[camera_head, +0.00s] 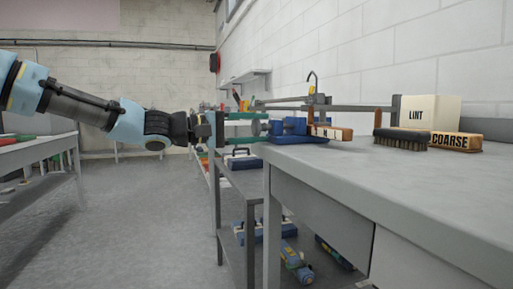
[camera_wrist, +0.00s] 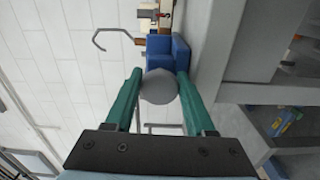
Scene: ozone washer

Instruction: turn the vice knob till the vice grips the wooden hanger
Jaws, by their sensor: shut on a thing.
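The blue vice (camera_head: 292,126) stands at the left end of the grey workbench, on a blue base. Its round grey knob (camera_wrist: 159,87) faces my wrist camera. My gripper (camera_head: 265,127) has its two teal fingers on either side of the knob, shut on it; the fingers also show in the wrist view (camera_wrist: 160,80). The blue vice body (camera_wrist: 168,52) shows just beyond the knob. A hook (camera_head: 312,78), which looks like the hanger's, rises above the vice and also shows in the wrist view (camera_wrist: 113,36). The hanger's wooden body and its contact with the jaws are unclear.
A wooden block with dark lettering (camera_head: 338,133) lies right of the vice. A dark-bristled brush (camera_head: 402,137), a COARSE block (camera_head: 457,142) and a LINT box (camera_head: 432,110) are farther right. A grey shelf rack (camera_head: 231,185) stands under and behind my gripper.

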